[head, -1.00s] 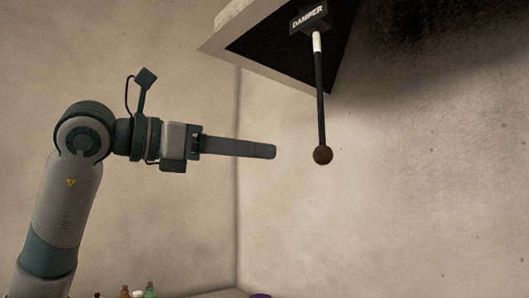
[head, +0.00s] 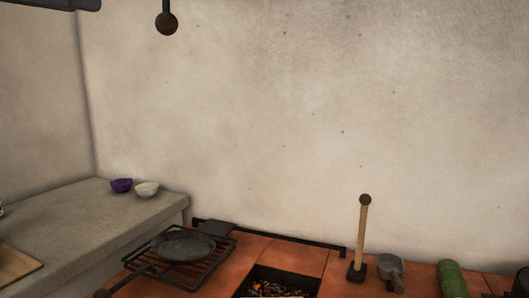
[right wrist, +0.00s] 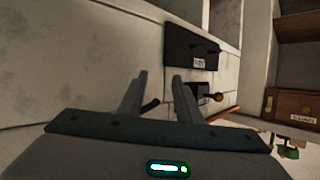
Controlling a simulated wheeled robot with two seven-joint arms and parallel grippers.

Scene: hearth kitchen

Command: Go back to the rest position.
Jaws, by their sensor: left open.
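My left gripper (head: 86,4) shows only as a dark sliver at the top left edge of the head view. It is open, with nothing seen in it and a clear gap from the damper's hanging rod, whose brown knob (head: 167,23) is to its right. My right gripper (right wrist: 158,78) shows in the right wrist view. Its two fingers stand apart with nothing between them. The right arm is not in the head view.
A black pan (head: 183,245) sits on a grill rack over the tiled hearth, beside a coal pit (head: 280,284).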

